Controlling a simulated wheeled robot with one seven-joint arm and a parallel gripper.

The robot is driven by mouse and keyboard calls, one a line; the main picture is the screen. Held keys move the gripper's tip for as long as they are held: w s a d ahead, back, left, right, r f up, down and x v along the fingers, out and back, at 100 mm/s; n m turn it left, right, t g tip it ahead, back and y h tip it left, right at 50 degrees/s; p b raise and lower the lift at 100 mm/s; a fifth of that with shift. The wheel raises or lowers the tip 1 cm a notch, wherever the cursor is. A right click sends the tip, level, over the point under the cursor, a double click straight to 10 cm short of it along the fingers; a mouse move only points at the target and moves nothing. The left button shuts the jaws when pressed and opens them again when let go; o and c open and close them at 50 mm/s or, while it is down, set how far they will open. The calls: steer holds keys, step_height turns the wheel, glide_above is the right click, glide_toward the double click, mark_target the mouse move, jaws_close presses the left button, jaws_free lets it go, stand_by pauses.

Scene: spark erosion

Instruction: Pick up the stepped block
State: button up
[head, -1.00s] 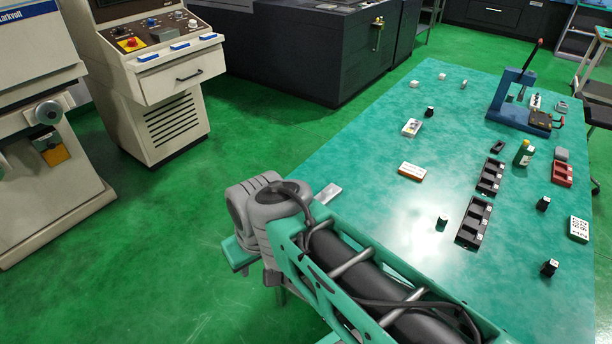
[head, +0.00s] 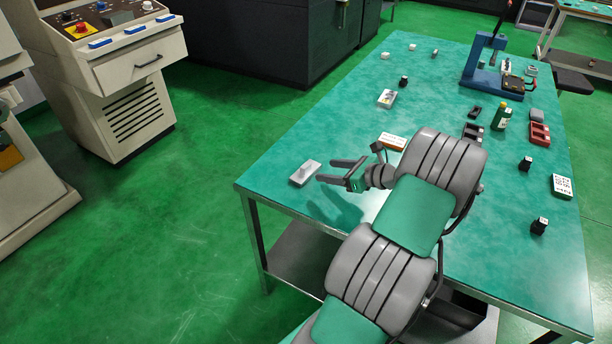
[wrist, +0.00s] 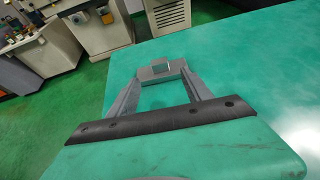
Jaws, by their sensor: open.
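The stepped block (head: 305,172) is a small light grey piece with a raised part on a flat base. It lies on the green table top near its left edge. It also shows in the wrist view (wrist: 161,70), just past the fingertips. My gripper (head: 326,170) is open and empty, its two grey fingers pointing left toward the block. In the wrist view my gripper (wrist: 159,78) has its fingers spread, with bare green table between them. The near edge of the block is close to the fingertips; I cannot tell whether they touch.
A blue press (head: 484,66), a green bottle (head: 502,117) and a red tray (head: 540,134) stand right. My arm hides part of the table.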

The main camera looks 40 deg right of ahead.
mark_target(308, 167)
steer(key=x, duration=0.7)
steer(key=shift+w+a+r, duration=0.15)
steer(key=shift+w, duration=0.2)
jaws_close()
